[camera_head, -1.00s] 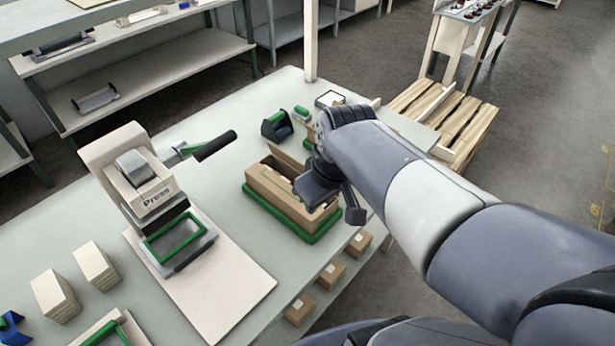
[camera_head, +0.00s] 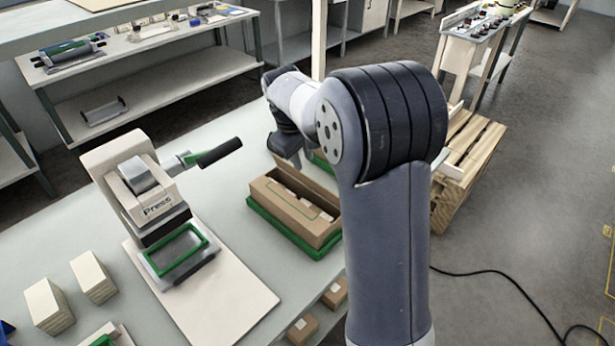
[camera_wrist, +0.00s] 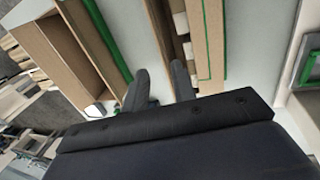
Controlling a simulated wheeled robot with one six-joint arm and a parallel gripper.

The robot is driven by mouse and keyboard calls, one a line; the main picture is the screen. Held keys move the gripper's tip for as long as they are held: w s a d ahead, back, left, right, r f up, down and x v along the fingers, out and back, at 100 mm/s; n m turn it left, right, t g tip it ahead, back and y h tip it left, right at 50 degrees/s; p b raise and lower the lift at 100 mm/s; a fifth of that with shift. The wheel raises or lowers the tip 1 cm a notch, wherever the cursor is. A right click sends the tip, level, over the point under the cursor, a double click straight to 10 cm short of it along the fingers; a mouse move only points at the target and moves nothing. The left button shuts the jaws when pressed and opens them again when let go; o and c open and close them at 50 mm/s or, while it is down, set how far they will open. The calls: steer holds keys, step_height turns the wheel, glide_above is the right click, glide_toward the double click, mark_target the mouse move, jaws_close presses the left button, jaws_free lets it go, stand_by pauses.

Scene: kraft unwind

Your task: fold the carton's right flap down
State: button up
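The brown carton (camera_head: 285,211) sits in a green tray (camera_head: 282,231) on the table in the head view. Its top is open, with pale items showing inside. I cannot make out its right flap clearly. In the wrist view, a brown carton wall (camera_wrist: 215,45) and a green strip run beyond the fingers. My gripper (camera_wrist: 160,88) is open, with its two dark fingers apart and nothing seen held between them. In the head view my gripper (camera_head: 286,150) is above the far side of the carton; its fingertips are not clear there, nor is any contact.
A press (camera_head: 150,190) with a dark handle stands left of the carton on a pale board. Pale stacked blocks (camera_head: 50,305) lie at the lower left. A wooden pallet (camera_head: 470,155) is at the right. Small boxes (camera_head: 302,328) are below the table edge.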

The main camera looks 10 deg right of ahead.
mark_target(308, 181)
steer(key=p+x, duration=0.1)
steer(key=x, duration=0.7)
steer(key=shift+f, duration=0.15)
jaws_close()
